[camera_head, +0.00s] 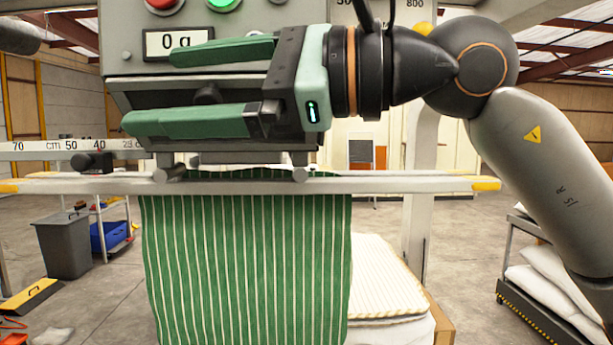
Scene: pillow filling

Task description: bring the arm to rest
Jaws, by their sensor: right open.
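My right arm (540,160) comes in from the right at the top of the view. My right gripper (158,90) points left, with its two green fingers spread apart and nothing between them. It is in front of the grey machine box (120,65). A green and white striped pillow cover (245,265) hangs below, at the pale horizontal bar (400,183); its lower end is cut off by the frame. The gripper is above the cover, apart from it. My left gripper does not show.
The box has a display (178,42) reading 0 g, a red button (163,4) and a green button (224,4). Behind the cover lies a cream striped pillow (380,280). A grey bin (64,245) stands left; a cart with white pillows (550,285) stands right.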

